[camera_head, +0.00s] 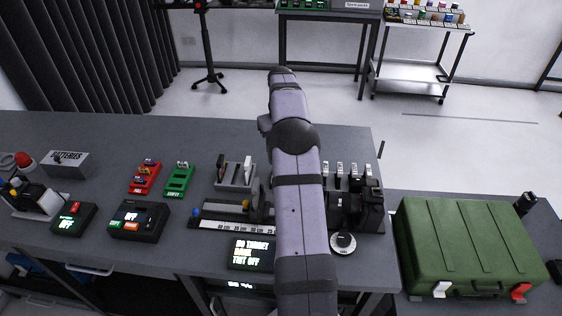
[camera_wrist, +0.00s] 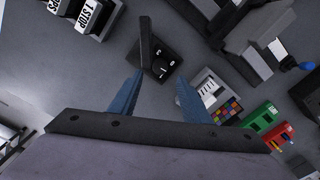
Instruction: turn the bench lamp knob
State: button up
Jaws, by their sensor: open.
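In the wrist view a small black dial box with white marks and a dark knob (camera_wrist: 160,66) lies just beyond and between my fingertips. A dark upright bar stands at its left edge. My gripper (camera_wrist: 158,77) is open, with its two blue fingers apart and nothing between them. I see no contact with the dial box. In the head view my arm hides my gripper and probably this box. Another knob, black on a white round dial (camera_head: 343,242), sits near the bench's front edge in the head view. I cannot read which knob is the lamp's.
Black switches with white labels (camera_wrist: 97,16) are at the wrist view's upper left. A box with coloured squares (camera_wrist: 228,111) is close to the right finger. Green (camera_head: 179,180) and red (camera_head: 145,177) trays lie left of my arm. A green case (camera_head: 465,240) is at right.

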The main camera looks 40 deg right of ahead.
jog(key=shift+r, duration=0.2)
jog(key=shift+w+a+r, duration=0.2)
jog(key=shift+a, duration=0.1)
jog(key=a+r+n+p, duration=0.25)
jog(key=a+r, duration=0.25)
jog(key=a, duration=0.3)
jog(key=d+f+n+h, duration=0.4)
jog(key=f+n, duration=0.2)
jog(key=n, duration=1.4)
jog(key=shift+s+d+t+h+p, duration=0.3)
jog(key=shift+s+d+p, duration=0.1)
jog(key=shift+s+p, duration=0.05)
